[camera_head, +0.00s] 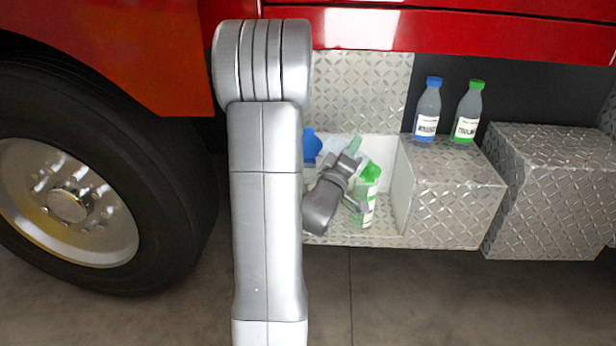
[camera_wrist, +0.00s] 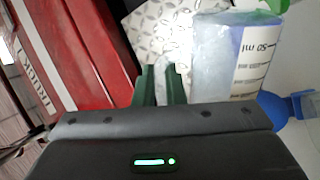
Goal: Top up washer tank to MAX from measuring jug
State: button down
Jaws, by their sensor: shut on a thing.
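A clear measuring jug (camera_wrist: 222,60) with black marks, one reading 50 ml, and blue showing in it is in front of my gripper (camera_wrist: 160,85) in the wrist view. The green fingers are shut on the jug, seemingly at its handle, which the fingers partly hide. In the head view the pale jug (camera_head: 331,150) shows behind my gripper (camera_head: 352,148) inside the metal recess. A blue part (camera_head: 312,146) is left of it, mostly behind my arm. A white container with a green top (camera_head: 369,174) stands right of it. I cannot tell which is the washer tank, nor its level.
A blue-capped bottle (camera_head: 427,112) and a green-capped bottle (camera_head: 467,114) stand on the metal step (camera_head: 452,185) to the right. The recess has a white side wall (camera_head: 404,185). A large wheel (camera_head: 75,200) is at left. The red truck body (camera_head: 450,32) overhangs above.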

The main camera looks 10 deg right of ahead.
jog(key=shift+s+d+m+g+h+b, duration=0.1)
jog(key=shift+d+m+g+h+b, duration=0.2)
jog(key=shift+m, duration=0.5)
jog(key=shift+d+m+g+h+b, duration=0.1)
jog(key=shift+m+g+h+b, duration=0.2)
jog(key=shift+m, duration=0.5)
jog(key=shift+g, duration=0.3)
dwell(0.3)
jog(key=shift+f+m, duration=0.1)
jog(key=shift+m, duration=0.4)
jog(key=shift+d+f+m+g+b, duration=0.2)
jog(key=shift+f+m+b, duration=0.25)
jog(key=shift+b, duration=0.15)
jog(key=shift+d+f+m+g+b, duration=0.1)
jog(key=shift+f+m+g+b, duration=0.1)
jog(key=shift+f+m+b, duration=0.35)
jog(key=shift+s+d+r+m, duration=0.2)
jog(key=shift+d+m, duration=0.1)
jog(key=shift+m, duration=0.2)
jog(key=shift+s+d+r+m+g+y+p, duration=0.15)
jog(key=shift+d+m+g, duration=0.3)
jog(key=shift+m, duration=0.7)
jog(key=shift+s+d+r+m+g+y+p, duration=0.1)
jog(key=shift+s+d+m+g+y, duration=0.35)
jog(key=shift+m, duration=0.65)
jog(key=shift+d+r+m+g+p, duration=0.1)
jog(key=shift+d+m+g, duration=0.2)
jog(key=shift+d+m, duration=0.6)
jog(key=shift+a+m, duration=0.25)
jog(key=shift+a, duration=0.05)
